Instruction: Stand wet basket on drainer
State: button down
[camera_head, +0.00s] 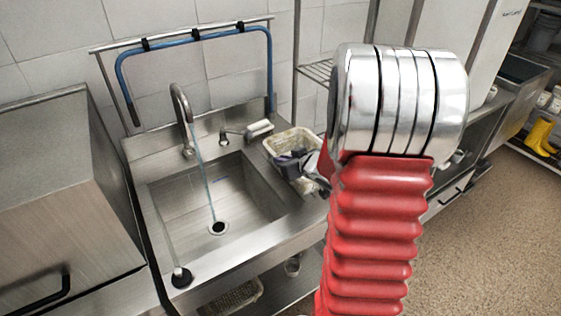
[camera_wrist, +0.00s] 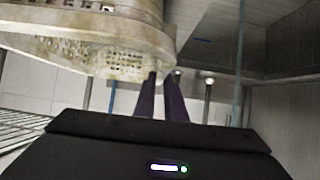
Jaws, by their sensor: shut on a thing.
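A cream perforated basket (camera_head: 292,141) is at the right edge of the sink in the head view, its open top visible. My gripper (camera_head: 290,161) is at its near side, with dark purple fingers. In the wrist view the basket (camera_wrist: 85,42) fills the upper left, with rows of holes in its wall. My gripper's fingers (camera_wrist: 163,82) are close together at the basket's edge, shut on it. Whether the basket touches the surface below cannot be told. Part of the basket is hidden behind my gripper and arm. I cannot pick out the drainer for certain.
A steel sink (camera_head: 182,207) lies to the left, with water running from its curved tap (camera_head: 181,103). A wire rack (camera_head: 316,70) is behind the basket; slats (camera_wrist: 18,130) show at the wrist view's left. A steel cabinet (camera_head: 60,190) stands far left.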

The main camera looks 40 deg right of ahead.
jog(key=c, duration=1.8)
grip_release()
jog(key=shift+s+r, duration=0.3)
jog(key=shift+s, duration=0.05)
jog(key=shift+v, duration=5.55)
